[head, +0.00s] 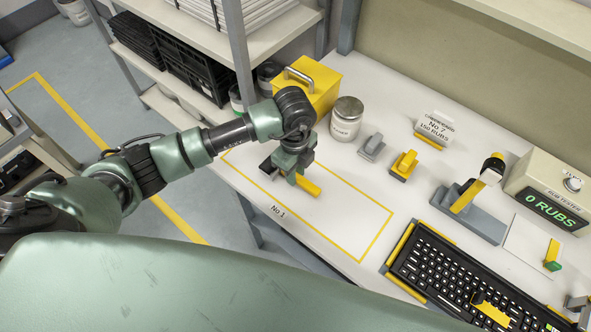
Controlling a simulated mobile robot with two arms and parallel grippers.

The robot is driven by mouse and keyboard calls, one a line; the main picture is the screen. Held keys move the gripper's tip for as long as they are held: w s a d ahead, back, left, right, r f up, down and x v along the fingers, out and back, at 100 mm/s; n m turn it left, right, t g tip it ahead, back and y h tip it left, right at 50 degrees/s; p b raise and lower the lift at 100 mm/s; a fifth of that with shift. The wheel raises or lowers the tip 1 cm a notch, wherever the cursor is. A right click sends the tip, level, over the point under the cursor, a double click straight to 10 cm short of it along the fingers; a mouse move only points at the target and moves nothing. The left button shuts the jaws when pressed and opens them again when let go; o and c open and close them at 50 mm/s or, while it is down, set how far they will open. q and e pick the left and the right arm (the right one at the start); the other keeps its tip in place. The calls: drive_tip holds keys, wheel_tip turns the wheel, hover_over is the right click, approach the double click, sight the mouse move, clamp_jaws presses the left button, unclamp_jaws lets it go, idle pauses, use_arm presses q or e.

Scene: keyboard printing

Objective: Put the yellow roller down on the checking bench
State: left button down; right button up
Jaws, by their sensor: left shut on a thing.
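My left gripper (292,178) is over the white checking bench (345,212), inside the yellow-outlined area marked No 1. It points down and is shut on the yellow roller (309,187). One yellow end of the roller sticks out to the lower right of the jaws; the rest is hidden by the gripper. The roller is at or very near the bench top; I cannot tell whether it touches. My right gripper is not in view.
A yellow box (318,88) and a silver-lidded jar (346,118) stand just behind the gripper. Small grey (371,147) and yellow (404,164) blocks stand to the right. A keyboard (455,270) and rub tester (550,190) lie further right. The outlined area's right part is clear.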

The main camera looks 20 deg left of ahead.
use_arm(q)
drive_tip(key=shift+d, duration=0.1)
drive_tip(key=shift+f, duration=0.15)
drive_tip(key=c, duration=1.4)
unclamp_jaws()
drive_tip(key=shift+o, duration=0.7)
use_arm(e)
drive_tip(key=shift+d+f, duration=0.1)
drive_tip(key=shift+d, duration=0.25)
use_arm(q)
drive_tip(key=shift+r, duration=0.7)
wheel_tip(320, 180, up, 11)
drive_tip(key=b, duration=0.3)
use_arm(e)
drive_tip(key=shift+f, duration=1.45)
